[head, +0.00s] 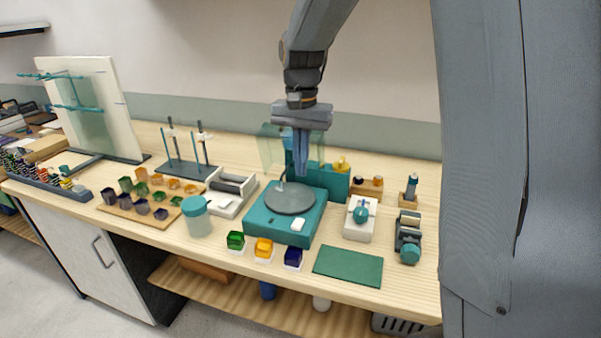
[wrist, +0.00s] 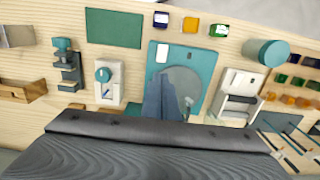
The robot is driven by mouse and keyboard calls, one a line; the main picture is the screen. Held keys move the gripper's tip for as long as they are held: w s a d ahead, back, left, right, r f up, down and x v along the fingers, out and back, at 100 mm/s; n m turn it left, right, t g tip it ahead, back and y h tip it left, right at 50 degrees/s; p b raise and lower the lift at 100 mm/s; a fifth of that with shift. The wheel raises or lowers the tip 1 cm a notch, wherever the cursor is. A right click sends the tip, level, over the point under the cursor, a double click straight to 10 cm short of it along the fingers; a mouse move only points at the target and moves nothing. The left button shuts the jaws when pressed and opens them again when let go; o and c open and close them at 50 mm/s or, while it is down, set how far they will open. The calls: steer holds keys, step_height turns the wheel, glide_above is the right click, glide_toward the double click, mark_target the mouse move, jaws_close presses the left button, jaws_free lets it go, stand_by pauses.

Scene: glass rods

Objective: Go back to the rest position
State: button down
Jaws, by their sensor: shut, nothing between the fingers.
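My gripper (head: 301,172) is shut and empty. In the head view it points down above the back of the teal device with the round grey plate (head: 290,198). In the wrist view the shut fingers (wrist: 167,100) show in front of that device's teal base (wrist: 205,68), covering part of the grey plate (wrist: 184,85). From these views I cannot tell the exact height of the fingertips above the plate, but they look apart from it. My arm (head: 320,40) reaches down from the top of the head view.
Green, orange and blue cubes (head: 263,250) stand on white pads at the front. A green mat (head: 348,266), a lidded jar (head: 197,216), a white device with a teal knob (head: 361,217) and rod stands (head: 186,165) surround the teal device. A clear pane (head: 272,148) stands behind the gripper.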

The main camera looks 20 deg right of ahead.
steer(key=s+f+n+t, duration=0.1)
steer(key=s+f+n, duration=0.3)
steer(key=s, duration=0.5)
steer(key=s+f+n+t, duration=0.1)
steer(key=s+f+n, duration=0.2)
steer(key=s+f, duration=0.45)
steer(key=w+a+r+m+h+b, duration=0.1)
steer(key=w+a+r+m+h, duration=0.15)
steer(key=w+r+m, duration=0.7)
steer(key=w+f+p, duration=0.1)
steer(key=f, duration=0.2)
steer(key=w+f+n+p, duration=0.1)
steer(key=f, duration=0.2)
steer(key=w+f+n+y, duration=0.1)
steer(key=w+f, duration=0.1)
steer(key=f, duration=0.1)
steer(key=shift+w+d+f+n+t+p, duration=0.1)
steer(key=shift+f+n+t+p, duration=0.2)
steer(key=shift+p, duration=0.1)
steer(key=shift+x, duration=0.8)
steer(key=shift+s+f, duration=0.1)
steer(key=shift+s, duration=0.1)
